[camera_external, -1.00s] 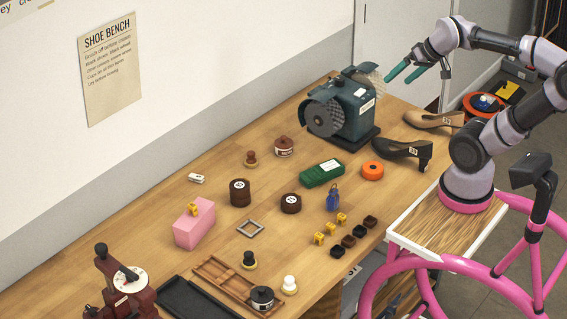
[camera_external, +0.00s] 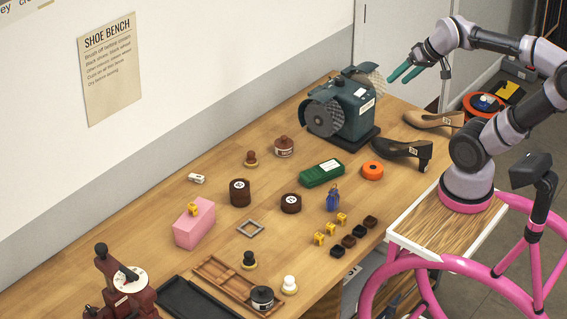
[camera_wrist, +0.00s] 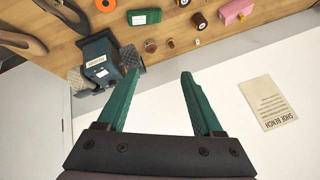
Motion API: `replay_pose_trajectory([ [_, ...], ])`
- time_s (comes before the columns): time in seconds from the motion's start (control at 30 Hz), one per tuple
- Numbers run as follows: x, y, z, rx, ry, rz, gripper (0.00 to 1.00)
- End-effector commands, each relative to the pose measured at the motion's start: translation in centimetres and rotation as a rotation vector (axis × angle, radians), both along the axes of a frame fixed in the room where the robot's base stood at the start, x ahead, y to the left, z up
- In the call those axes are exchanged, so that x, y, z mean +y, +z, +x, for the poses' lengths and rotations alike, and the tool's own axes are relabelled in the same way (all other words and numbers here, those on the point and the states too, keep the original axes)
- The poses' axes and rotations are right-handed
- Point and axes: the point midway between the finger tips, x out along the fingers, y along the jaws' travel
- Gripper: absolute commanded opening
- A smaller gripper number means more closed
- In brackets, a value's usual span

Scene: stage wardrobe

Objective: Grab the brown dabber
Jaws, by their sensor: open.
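The brown dabber (camera_external: 251,159) stands upright on the wooden bench, with a brown knob and a lighter base. It is left of a jar with a brown lid (camera_external: 284,147). In the wrist view the small dabber (camera_wrist: 171,43) shows beyond the fingers, between the jar and a small white block. My gripper (camera_external: 396,80) has green fingers, open and empty. It is in the air near the grinder, well away from the dabber. The wrist view also shows the gripper's fingers (camera_wrist: 160,75) spread apart. A black dabber (camera_external: 248,261) and a white dabber (camera_external: 289,285) stand nearer the front.
The green grinder (camera_external: 345,105) stands tall near the gripper. A green box (camera_external: 321,173), brown spools (camera_external: 240,193) and a pink block (camera_external: 194,226) are on the bench (camera_external: 150,240). Shoes (camera_external: 402,151) lie at the right. Bare wood surrounds the brown dabber's left side.

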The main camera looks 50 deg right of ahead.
Motion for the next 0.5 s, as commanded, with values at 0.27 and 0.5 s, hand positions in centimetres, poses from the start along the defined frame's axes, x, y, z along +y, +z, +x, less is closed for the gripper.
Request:
replay_pose_trajectory([
  [0.27,0.1,0.1,6.3,-0.04,0.03,-0.053,0.68],
  [0.5,1.3,-1.8,18.1,-0.137,0.09,-0.141,0.68],
])
